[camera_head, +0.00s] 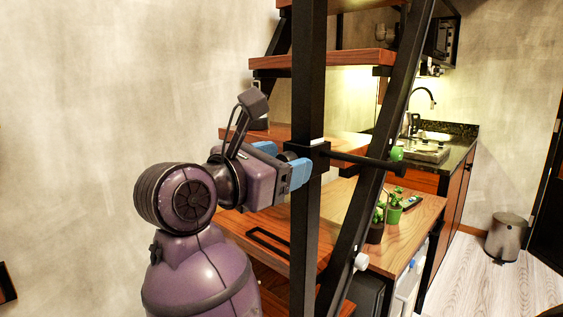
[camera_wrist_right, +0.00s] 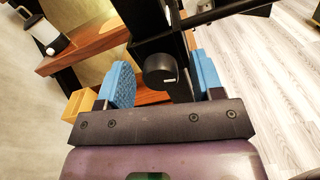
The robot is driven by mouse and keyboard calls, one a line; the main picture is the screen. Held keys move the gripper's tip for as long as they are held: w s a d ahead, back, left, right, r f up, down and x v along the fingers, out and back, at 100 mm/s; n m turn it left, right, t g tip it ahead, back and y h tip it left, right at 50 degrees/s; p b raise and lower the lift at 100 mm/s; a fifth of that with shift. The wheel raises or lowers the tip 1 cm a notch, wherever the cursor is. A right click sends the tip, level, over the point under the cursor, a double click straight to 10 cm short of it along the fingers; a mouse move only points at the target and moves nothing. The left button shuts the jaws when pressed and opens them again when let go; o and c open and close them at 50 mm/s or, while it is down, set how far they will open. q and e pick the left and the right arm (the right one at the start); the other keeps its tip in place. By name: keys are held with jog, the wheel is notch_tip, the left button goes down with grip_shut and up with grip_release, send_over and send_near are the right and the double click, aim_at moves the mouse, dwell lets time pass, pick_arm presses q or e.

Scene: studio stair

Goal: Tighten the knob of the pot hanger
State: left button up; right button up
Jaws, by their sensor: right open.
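The pot hanger (camera_head: 355,159) is a dark rod that runs to the right from a clamp around a black upright post. Its knob (camera_wrist_right: 160,69) is round and black with a small white mark, and it shows in the right wrist view. In the head view the knob is mostly hidden by the gripper. My right gripper (camera_head: 296,169), with blue fingertips, is open at the left side of the post. In the wrist view its fingers (camera_wrist_right: 163,76) stand on either side of the knob, with a visible gap on each side. My left gripper is not in view.
The black post (camera_head: 307,80) and a slanted black stair beam (camera_head: 397,75) stand close by, with wooden treads (camera_head: 320,59) behind. Small potted plants (camera_head: 394,211) stand on a wooden top at right. A bin (camera_head: 507,237) stands on the floor. Bare wall lies left.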

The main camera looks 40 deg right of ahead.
jog(key=c, duration=0.9)
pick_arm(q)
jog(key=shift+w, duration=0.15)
